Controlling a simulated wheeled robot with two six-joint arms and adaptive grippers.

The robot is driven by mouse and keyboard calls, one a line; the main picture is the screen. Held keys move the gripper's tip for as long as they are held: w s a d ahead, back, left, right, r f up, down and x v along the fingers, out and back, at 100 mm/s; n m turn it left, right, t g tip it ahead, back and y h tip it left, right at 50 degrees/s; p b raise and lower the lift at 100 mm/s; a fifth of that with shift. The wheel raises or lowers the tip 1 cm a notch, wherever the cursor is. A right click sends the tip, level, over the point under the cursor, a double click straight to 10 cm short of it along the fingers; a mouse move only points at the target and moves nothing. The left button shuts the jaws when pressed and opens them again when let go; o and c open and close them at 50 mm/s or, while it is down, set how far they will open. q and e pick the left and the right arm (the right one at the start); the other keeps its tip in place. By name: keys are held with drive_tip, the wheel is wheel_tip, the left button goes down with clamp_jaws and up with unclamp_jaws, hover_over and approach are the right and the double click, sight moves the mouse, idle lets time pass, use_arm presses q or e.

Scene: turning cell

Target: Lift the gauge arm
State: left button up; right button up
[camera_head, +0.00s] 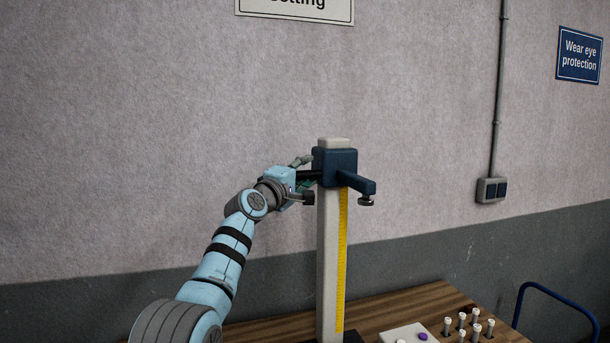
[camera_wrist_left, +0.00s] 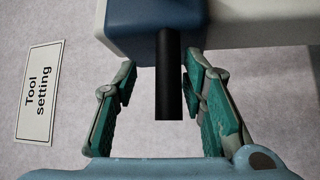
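The gauge arm (camera_head: 355,181) is dark blue and juts toward the lower right from a blue slider block (camera_head: 334,166). The block sits near the top of an upright pale column (camera_head: 328,265) with a yellow scale (camera_head: 341,262). A black handle (camera_wrist_left: 169,85) sticks out of the block's left side. My left gripper (camera_head: 307,171) is at this handle. In the left wrist view its two green-padded fingers (camera_wrist_left: 158,88) stand apart on either side of the handle, with gaps showing. Fingers and handle partly overlap in the head view. My right gripper is not in view.
The column stands on a wooden table (camera_head: 430,299). A pale box (camera_head: 408,334) with buttons and several small pegs (camera_head: 469,326) are at its right. A blue rail (camera_head: 551,287) stands beyond. The wall with signs is behind; the air right of the column is clear.

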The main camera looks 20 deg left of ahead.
use_arm(q)
drive_tip(key=shift+s, duration=0.1)
drive_tip(key=v, duration=1.2)
drive_tip(key=shift+f, duration=0.1)
